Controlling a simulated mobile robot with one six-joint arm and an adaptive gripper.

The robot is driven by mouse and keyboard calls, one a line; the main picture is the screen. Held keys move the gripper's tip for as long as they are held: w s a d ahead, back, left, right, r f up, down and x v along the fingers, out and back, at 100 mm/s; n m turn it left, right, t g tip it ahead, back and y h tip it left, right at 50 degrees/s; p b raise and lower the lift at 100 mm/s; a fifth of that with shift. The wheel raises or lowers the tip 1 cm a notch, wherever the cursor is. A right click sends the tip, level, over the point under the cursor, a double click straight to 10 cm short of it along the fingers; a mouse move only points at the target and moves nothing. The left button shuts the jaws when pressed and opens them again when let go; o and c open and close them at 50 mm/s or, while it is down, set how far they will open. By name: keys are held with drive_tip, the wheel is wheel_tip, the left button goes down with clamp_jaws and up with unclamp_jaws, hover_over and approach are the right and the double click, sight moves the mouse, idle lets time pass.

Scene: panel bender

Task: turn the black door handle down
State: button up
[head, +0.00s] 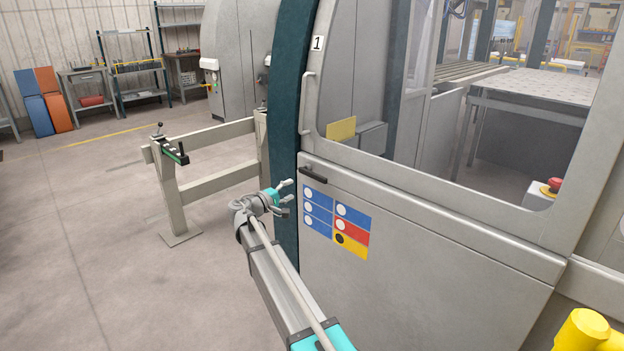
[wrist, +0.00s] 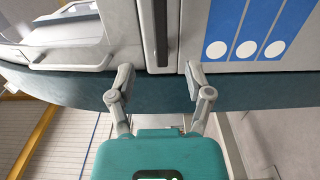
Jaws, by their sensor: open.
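The black door handle (head: 313,174) is a short bar near the upper left corner of the grey door panel (head: 420,245). It lies roughly level, tilted slightly down to the right. My gripper (head: 287,197) is open and empty, to the left of the handle and slightly below it in the head view. In the wrist view the handle (wrist: 161,32) shows as a dark upright strip beyond the open gripper (wrist: 159,76), in line with the gap between the fingers. Neither finger appears to touch it.
Coloured labels (head: 337,221) are on the panel below the handle. A teal frame post (head: 288,100) stands behind my gripper. A grey pull bar (head: 307,102) is above the handle. A grey stand (head: 175,190) is at left. A yellow bollard (head: 584,330) is at lower right.

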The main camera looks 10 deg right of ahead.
sight(315, 178)
drive_tip(key=x, duration=1.3)
